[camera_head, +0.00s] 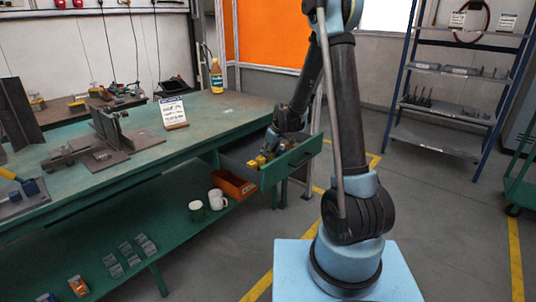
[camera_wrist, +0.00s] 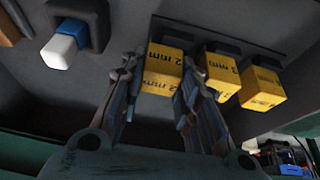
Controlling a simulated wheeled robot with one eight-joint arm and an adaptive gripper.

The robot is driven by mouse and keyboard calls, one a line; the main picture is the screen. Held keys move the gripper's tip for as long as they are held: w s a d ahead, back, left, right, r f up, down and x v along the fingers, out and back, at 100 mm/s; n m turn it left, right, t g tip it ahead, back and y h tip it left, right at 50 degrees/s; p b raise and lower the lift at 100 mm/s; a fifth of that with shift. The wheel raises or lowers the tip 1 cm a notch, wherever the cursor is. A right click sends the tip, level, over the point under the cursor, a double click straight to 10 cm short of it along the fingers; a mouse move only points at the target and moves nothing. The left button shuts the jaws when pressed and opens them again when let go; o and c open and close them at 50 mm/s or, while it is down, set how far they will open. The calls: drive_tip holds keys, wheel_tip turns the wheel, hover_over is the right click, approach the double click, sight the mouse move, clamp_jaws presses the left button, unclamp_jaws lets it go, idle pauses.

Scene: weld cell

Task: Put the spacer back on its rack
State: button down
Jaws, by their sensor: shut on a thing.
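In the wrist view, a yellow spacer (camera_wrist: 163,68) marked "2 mm" sits between the two fingertips of my gripper (camera_wrist: 160,72), which is shut on it. Its far end is at a dark holder of the rack (camera_wrist: 173,32) on the grey drawer wall. I cannot tell how deep it sits there. Two more yellow spacers (camera_wrist: 221,72) (camera_wrist: 262,90) stand in dark holders just to the right. In the head view, my arm reaches into the open drawer (camera_head: 293,161), where yellow blocks (camera_head: 262,159) show small; my fingers are hard to make out there.
A white-and-blue piece (camera_wrist: 62,48) sits in a holder left of my gripper. The green workbench (camera_head: 215,118) carries a sign (camera_head: 173,112), a bottle (camera_head: 216,77) and metal fixtures. An orange bin (camera_head: 233,184) and two mugs (camera_head: 217,199) are below. A shelf rack (camera_head: 450,95) stands at the right.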

drive_tip(key=shift+f, duration=0.25)
idle(0.6)
drive_tip(key=c, duration=1.1)
unclamp_jaws()
drive_tip(key=shift+v, duration=5.95)
